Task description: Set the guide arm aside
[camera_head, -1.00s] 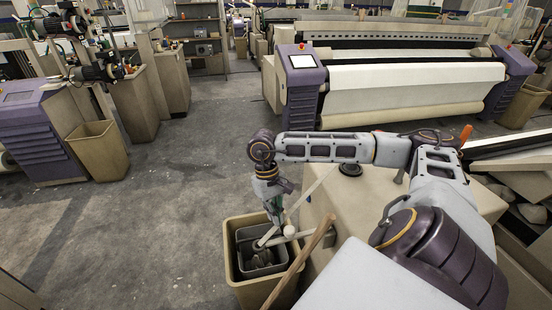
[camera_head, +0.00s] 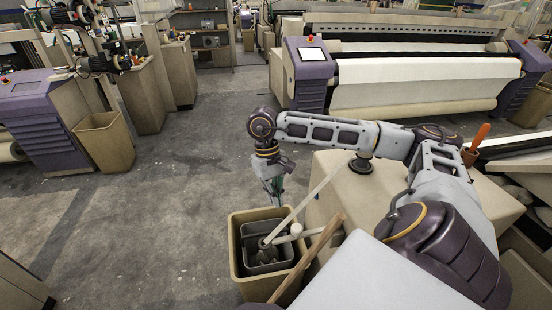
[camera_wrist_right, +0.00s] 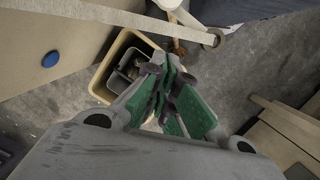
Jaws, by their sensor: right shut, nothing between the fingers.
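A long pale flat bar with a ringed end, which looks like the guide arm (camera_head: 312,197), slants from above the beige bin up toward the beige cabinet top in the head view. It also crosses the upper part of the right wrist view (camera_wrist_right: 110,14), with its ringed end at the right. My right gripper (camera_head: 276,202) points down above the back of the bin, beside the bar. Its green-padded fingers (camera_wrist_right: 172,95) are shut with nothing between them. My left gripper is out of view.
The beige bin (camera_head: 237,262) holds a grey container (camera_head: 247,240). A white rod (camera_head: 292,235) and a wooden stick (camera_head: 310,258) reach over it. The beige cabinet (camera_head: 400,190) stands to the right, with an orange-handled tool (camera_head: 480,137).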

